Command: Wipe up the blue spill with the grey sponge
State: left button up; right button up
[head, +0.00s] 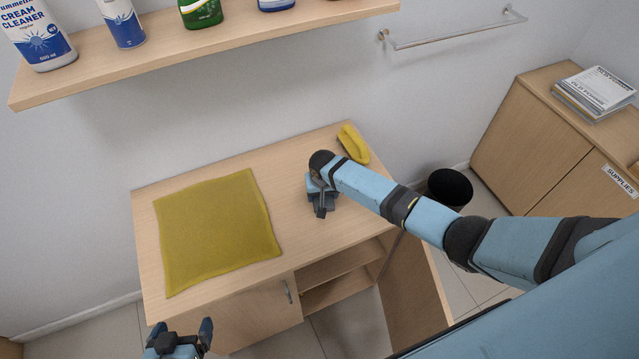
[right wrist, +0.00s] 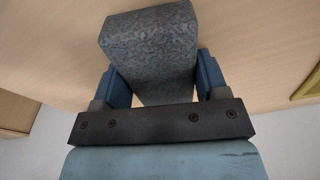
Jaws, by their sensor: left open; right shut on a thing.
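The grey sponge (right wrist: 150,45) is a speckled block in the right wrist view, held between the two blue fingers of my right gripper (right wrist: 163,78). In the head view my right gripper (head: 322,202) is over the counter top, right of the yellow cloth; the sponge is hard to make out there, and I cannot tell whether it touches the wood. My left gripper (head: 183,332) is open and empty at the counter's front left. No blue spill shows in either view; the area under my right arm is hidden.
A yellow cloth (head: 215,230) lies flat on the counter (head: 290,190). A yellow brush (head: 353,143) lies at the back right. A shelf (head: 210,45) with bottles hangs above. A black bin (head: 450,187) and a supplies cupboard (head: 530,130) stand right. A cabinet door (head: 412,295) hangs open.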

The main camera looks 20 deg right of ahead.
aim_at(330, 207)
jog(key=shift+s, duration=0.65)
jog(key=shift+s+d+f, duration=0.1)
jog(key=shift+s+f, duration=0.1)
jog(key=shift+s, duration=1.75)
jog(key=shift+r, duration=0.1)
jog(key=shift+w+r, duration=0.15)
jog(key=shift+r, duration=2.85)
jog(key=shift+r, duration=1.5)
